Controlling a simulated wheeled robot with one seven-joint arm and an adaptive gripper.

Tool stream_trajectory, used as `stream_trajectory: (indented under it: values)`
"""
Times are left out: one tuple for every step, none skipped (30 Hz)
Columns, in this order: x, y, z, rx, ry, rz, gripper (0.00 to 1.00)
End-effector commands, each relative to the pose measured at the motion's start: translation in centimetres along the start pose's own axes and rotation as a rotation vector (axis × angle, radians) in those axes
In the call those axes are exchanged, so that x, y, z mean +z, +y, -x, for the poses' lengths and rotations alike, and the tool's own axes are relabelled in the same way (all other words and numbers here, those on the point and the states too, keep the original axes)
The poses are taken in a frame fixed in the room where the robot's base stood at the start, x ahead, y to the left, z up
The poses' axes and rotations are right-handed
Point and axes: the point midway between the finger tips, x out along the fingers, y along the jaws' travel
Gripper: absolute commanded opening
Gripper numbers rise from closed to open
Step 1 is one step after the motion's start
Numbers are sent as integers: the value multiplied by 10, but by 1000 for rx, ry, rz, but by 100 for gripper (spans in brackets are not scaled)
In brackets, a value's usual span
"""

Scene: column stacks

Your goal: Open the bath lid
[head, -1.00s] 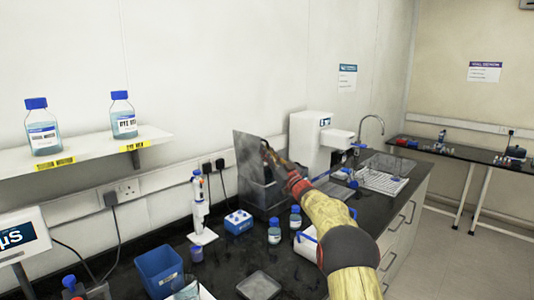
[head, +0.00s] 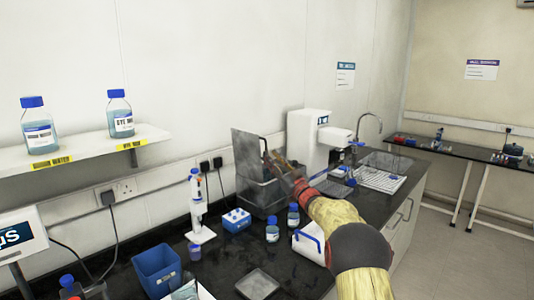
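The bath (head: 258,197) is a grey box on the dark bench, in the middle of the head view. Its lid (head: 246,153) is a grey panel standing roughly upright above the left and back side of the bath, so the bath stands open. My gripper (head: 268,156) is at the right edge of the lid, above the bath. It is small and dark here, and I cannot tell whether it touches the lid or whether its fingers are apart. My arm hides part of the bath's right side.
Two blue-capped bottles (head: 272,229) (head: 293,215) stand in front of the bath. A blue block (head: 237,220), a pipette stand (head: 198,205) and a blue bin (head: 157,270) are to the left. A white dispenser (head: 303,138) stands behind on the right, near a sink tap (head: 370,122).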

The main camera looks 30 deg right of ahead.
Motion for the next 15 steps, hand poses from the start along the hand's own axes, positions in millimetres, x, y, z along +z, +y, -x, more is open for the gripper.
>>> stream_trajectory:
  values:
    - [-1, 1, 12, 2, -1, 1, 25]
    - [0, 1, 18, 2, -2, 0, 25]
    - [-1, 1, 26, 1, 0, 0, 25]
    - [0, 1, 31, 2, -2, 0, 25]
    - [0, 1, 37, 2, -2, -1, 25]
    - [0, 1, 44, 1, -1, 0, 25]
    - [0, 1, 48, 2, -2, 0, 25]
    - [0, 1, 52, 2, -2, 0, 25]
    - [0, 1, 57, 1, -1, 1, 25]
    - [0, 1, 60, 0, -1, 1, 25]
    - [1, 0, 62, 1, -1, 1, 25]
    - [1, 1, 65, 1, -2, 1, 25]
    - [1, 1, 67, 1, -1, 1, 25]
    - [1, 1, 68, 1, -1, 1, 25]
    - [1, 1, 70, 1, -1, 1, 25]
